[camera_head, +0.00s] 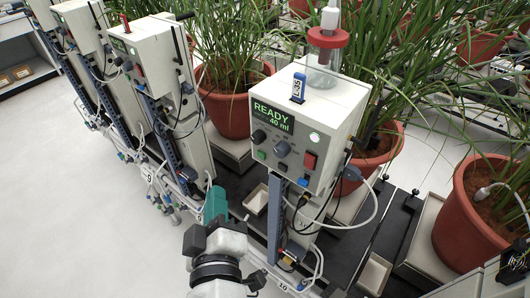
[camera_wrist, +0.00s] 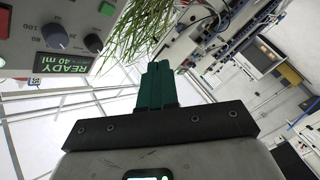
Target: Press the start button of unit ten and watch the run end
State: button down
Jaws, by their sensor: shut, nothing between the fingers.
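Unit ten is a white box (camera_head: 338,110) on a blue post, with a small tag reading 10 low on its base. Its display (camera_head: 273,117) reads READY, 40 ml. Its panel has a green button (camera_head: 262,155), dark knobs (camera_head: 282,149), a red switch (camera_head: 310,160) and a blue button (camera_head: 303,182). My gripper (camera_head: 214,200), with teal fingers, is shut and empty, left of and below the panel, apart from it. In the wrist view the shut fingers (camera_wrist: 158,75) point up the picture; the panel display (camera_wrist: 64,64) and green button (camera_wrist: 106,9) are to their left.
More white units (camera_head: 150,60) stand in a row at the left; one is tagged 9. Potted grasses (camera_head: 226,112) stand behind the units. Tubes and cables (camera_head: 345,222) hang around unit ten. A bottle with a red collar (camera_head: 324,55) stands on it. The floor at left is clear.

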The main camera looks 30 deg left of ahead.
aim_at(261, 155)
jog(key=shift+w, duration=0.1)
jog(key=w+p, duration=0.3)
jog(key=w, duration=0.5)
jog(key=shift+w+d, duration=0.3)
jog(key=shift+d, duration=0.05)
jog(key=shift+p, duration=0.3)
dwell(1.5)
jog(key=shift+w, duration=0.4)
jog(key=shift+w+d+p, duration=0.1)
jog(key=shift+w+p, duration=0.2)
jog(key=shift+w, duration=0.05)
dwell(0.6)
dwell(0.4)
jog(key=shift+s+b, duration=0.4)
jog(key=shift+s, duration=0.35)
